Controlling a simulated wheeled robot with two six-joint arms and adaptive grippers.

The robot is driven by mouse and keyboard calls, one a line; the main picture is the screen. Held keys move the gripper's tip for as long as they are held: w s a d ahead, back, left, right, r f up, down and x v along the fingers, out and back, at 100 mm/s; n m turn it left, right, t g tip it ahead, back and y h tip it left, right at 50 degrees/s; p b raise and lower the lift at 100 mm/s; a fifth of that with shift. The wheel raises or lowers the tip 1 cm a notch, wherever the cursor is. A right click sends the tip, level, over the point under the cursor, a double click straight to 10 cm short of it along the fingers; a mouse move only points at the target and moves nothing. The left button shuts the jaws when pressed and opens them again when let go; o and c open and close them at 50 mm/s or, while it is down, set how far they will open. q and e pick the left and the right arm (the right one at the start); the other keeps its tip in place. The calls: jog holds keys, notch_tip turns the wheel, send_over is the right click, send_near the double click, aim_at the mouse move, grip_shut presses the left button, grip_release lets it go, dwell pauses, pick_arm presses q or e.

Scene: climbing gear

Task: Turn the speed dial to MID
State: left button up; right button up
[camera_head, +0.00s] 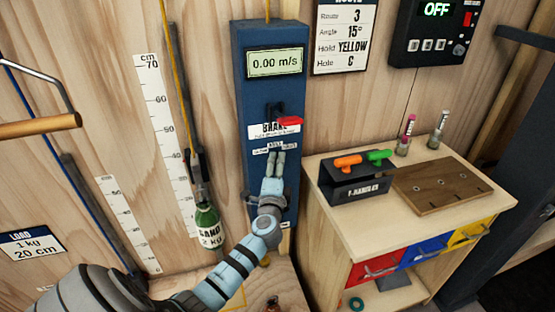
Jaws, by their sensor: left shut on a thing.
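A blue control box (263,90) stands upright against the wood wall, with a display (275,62) reading 0.00 m/s. Below it is a red brake lever (289,121) over a white BRAKE label. My left gripper (277,160) reaches up to the lower part of the box, just under a small white label (275,147) that is too small to read. Its fingers are shut at the place of the speed dial, which they hide. The dial's setting cannot be seen. My right gripper is not in view.
A green sand bottle (207,222) hangs left of the box beside a cm scale (160,120). A wooden cabinet (330,205) stands close on the right, carrying a black holder (352,190) with orange and green handles. A dark panel (432,40) reads OFF.

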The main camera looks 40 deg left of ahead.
pick_arm(q)
jog(key=shift+m+p, duration=0.3)
jog(key=o, duration=1.1)
jog(key=shift+o, duration=0.2)
jog(key=shift+d, duration=0.1)
jog(key=v, duration=1.2)
